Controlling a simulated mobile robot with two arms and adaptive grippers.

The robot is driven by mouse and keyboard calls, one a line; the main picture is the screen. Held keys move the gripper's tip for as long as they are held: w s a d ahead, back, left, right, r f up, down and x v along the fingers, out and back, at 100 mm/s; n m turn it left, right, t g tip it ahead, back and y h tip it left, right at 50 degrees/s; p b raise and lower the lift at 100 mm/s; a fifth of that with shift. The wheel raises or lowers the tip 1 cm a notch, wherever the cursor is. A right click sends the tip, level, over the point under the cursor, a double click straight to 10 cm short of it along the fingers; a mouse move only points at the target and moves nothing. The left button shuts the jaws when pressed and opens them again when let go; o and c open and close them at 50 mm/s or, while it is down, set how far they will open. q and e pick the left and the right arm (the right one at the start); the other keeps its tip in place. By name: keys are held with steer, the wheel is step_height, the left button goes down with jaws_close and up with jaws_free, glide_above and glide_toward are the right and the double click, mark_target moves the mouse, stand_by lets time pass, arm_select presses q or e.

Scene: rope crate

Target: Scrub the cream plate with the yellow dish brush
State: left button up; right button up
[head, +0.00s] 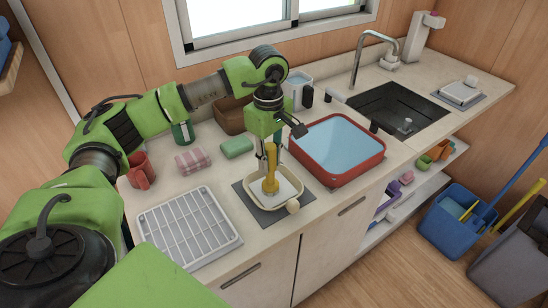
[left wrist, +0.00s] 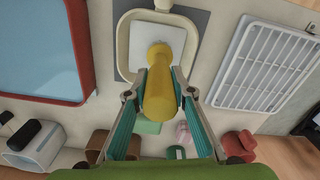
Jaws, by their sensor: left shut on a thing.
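The cream plate (head: 249,192) is a rounded, shallow dish on a dark grey mat (head: 262,214) near the counter's front edge. A white square area shows inside it. My left gripper (head: 269,158) is above the plate, pointing down, shut on the yellow dish brush (head: 270,180). The brush is upright, its lower end over the white middle; whether it touches is hard to tell. In the left wrist view the brush (left wrist: 158,98) sits between both fingers, and the plate's rim (left wrist: 122,48) is beyond it. My right gripper is in neither view.
A red basin of water (head: 345,178) stands close right of the plate, and a white rack (head: 188,228) lies left. A green block (head: 237,147), a striped cloth (head: 193,160) and a red mug (head: 141,171) are behind. A pale knob (head: 292,207) is at the plate's front.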

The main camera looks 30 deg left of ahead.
arm_select(q)
steer(key=shift+s+a, duration=0.15)
steer(key=shift+s, duration=0.15)
steer(key=shift+d+f, duration=0.1)
steer(key=shift+d, duration=0.1)
steer(key=shift+w+d, duration=0.2)
steer(key=shift+d, duration=0.25)
steer(key=shift+w+d, duration=0.2)
steer(key=shift+d, duration=0.25)
steer(key=shift+w+a, duration=0.1)
stand_by(0.3)
steer(key=shift+w+a+b, duration=0.2)
steer(key=shift+w+a, duration=0.05)
steer(key=shift+a, duration=0.45)
steer(key=shift+w+a+b, duration=0.2)
steer(key=shift+w+a, duration=0.05)
steer(key=shift+a, duration=0.45)
steer(key=shift+d, duration=0.1)
steer(key=shift+s+d, duration=0.35)
steer(key=shift+d, duration=0.35)
steer(key=shift+s+d, duration=0.3)
steer(key=shift+d, duration=0.35)
